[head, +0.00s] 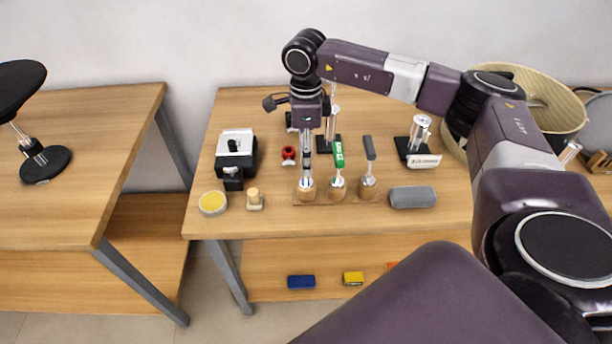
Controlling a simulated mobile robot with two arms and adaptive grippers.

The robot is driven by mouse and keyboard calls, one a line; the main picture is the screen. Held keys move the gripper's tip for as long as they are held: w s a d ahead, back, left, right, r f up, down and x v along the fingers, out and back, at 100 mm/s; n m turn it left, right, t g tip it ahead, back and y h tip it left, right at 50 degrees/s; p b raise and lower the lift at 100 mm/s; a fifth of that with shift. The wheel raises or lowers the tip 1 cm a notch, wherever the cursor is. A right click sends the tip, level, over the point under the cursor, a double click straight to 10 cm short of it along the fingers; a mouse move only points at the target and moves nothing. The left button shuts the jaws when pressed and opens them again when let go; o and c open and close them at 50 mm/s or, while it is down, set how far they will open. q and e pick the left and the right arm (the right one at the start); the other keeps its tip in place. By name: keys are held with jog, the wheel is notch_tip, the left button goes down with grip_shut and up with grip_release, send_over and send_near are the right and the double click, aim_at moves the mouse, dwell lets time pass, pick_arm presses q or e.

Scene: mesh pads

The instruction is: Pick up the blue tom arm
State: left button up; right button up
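A wooden stand (322,199) on the middle table holds a row of upright pieces with metal and wooden bases. One has a green handle (339,154) and one a grey handle (370,148). The leftmost piece (307,189) shows only its base and a small bluish part; the rest is hidden behind my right gripper (306,176). My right arm reaches in from the right, and this gripper points straight down over that piece. I see its fingers nearly edge-on, so I cannot tell whether they are closed on it. My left gripper is out of view.
A black-and-white device (236,152), a yellow round tin (212,203) and a small wooden-topped piece (254,199) stand left. A grey case (413,197) lies right of the stand. A large drum (548,105) stands at the right. Blue (301,282) and yellow (353,278) blocks lie below.

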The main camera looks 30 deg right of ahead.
jog(key=c, duration=0.5)
jog(key=shift+r, duration=0.15)
jog(key=shift+c, duration=0.2)
notch_tip(320, 180, up, 25)
jog(key=p, duration=0.4)
jog(key=shift+r, duration=0.15)
